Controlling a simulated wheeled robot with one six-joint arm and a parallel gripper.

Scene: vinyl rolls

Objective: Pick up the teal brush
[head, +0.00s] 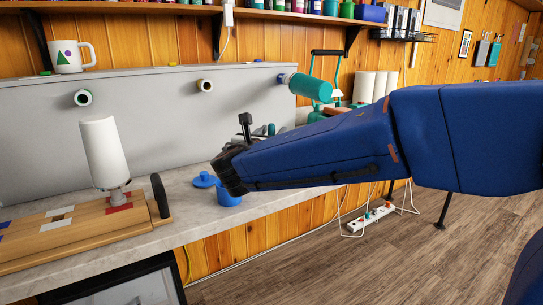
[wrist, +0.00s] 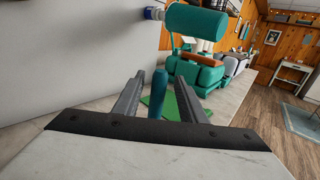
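In the wrist view, a teal upright handle (wrist: 157,97), which looks like the teal brush, stands between the two fingers of my gripper (wrist: 160,82). The fingers are open, with a visible gap on each side of the handle. Its lower end is hidden behind the gripper's dark front edge, and I cannot tell how deep it sits between the fingers. In the head view, my blue arm reaches left over the counter and hides the fingers. Small teal and dark parts (head: 270,130) show just behind the arm, too small to tell apart.
A teal roll (head: 310,87) sticks out from the grey panel (head: 150,110), near a teal machine (wrist: 200,72). A green mat (wrist: 172,107) lies beyond the fingers. A blue pot (head: 229,197) and blue lid (head: 204,180) are by my arm. A white roll (head: 103,152) stands left.

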